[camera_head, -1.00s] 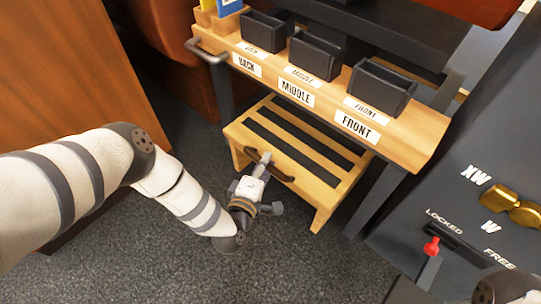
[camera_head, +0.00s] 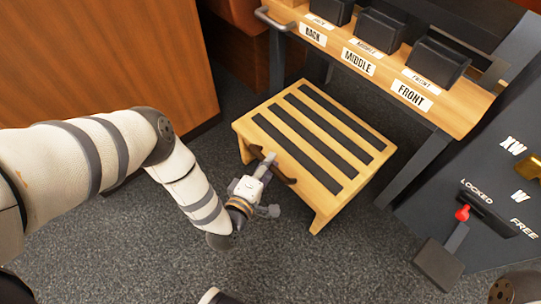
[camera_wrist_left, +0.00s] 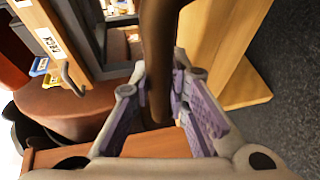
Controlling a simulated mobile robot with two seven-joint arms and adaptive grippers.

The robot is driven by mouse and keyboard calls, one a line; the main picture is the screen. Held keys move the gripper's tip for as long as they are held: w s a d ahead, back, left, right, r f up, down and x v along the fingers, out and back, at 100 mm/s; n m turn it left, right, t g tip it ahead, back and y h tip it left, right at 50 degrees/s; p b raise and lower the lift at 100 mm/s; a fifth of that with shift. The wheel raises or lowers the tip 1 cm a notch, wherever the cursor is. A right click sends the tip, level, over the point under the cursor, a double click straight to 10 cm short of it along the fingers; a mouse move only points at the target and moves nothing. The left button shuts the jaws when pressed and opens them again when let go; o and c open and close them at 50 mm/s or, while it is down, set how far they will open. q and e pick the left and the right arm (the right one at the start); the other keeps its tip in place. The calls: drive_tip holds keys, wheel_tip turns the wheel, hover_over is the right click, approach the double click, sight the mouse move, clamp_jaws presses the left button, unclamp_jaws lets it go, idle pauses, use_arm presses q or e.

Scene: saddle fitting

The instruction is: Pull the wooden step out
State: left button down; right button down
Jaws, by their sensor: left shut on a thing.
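The wooden step (camera_head: 320,137) is a low light-wood stool with several dark grip strips on top. It stands on the grey floor, mostly out from under the wooden bench, with its far edge near the bench legs. A dark handle (camera_head: 284,177) is on its near edge. My left gripper (camera_head: 266,164) is shut on this handle. The left wrist view shows the dark handle (camera_wrist_left: 157,60) between the purple finger pads of the left gripper (camera_wrist_left: 165,95). At the bottom right corner of the head view, a piece of my right arm shows, but its gripper does not.
The wooden bench (camera_head: 470,117) carries black bins and labels BACK, MIDDLE and FRONT. At right a dark panel has a red-knobbed lever (camera_head: 462,214) between LOCKED and FREE. A wooden cabinet (camera_head: 105,70) stands at left. The floor (camera_head: 330,260) before the step is clear.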

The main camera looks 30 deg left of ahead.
use_arm(q)
drive_tip(key=c, duration=1.8)
unclamp_jaws()
drive_tip(key=s+r, duration=0.2)
drive_tip(key=s, duration=0.9)
drive_tip(key=shift+s+d+r, duration=0.15)
drive_tip(key=shift+s+d, duration=0.2)
drive_tip(key=shift+s, duration=0.05)
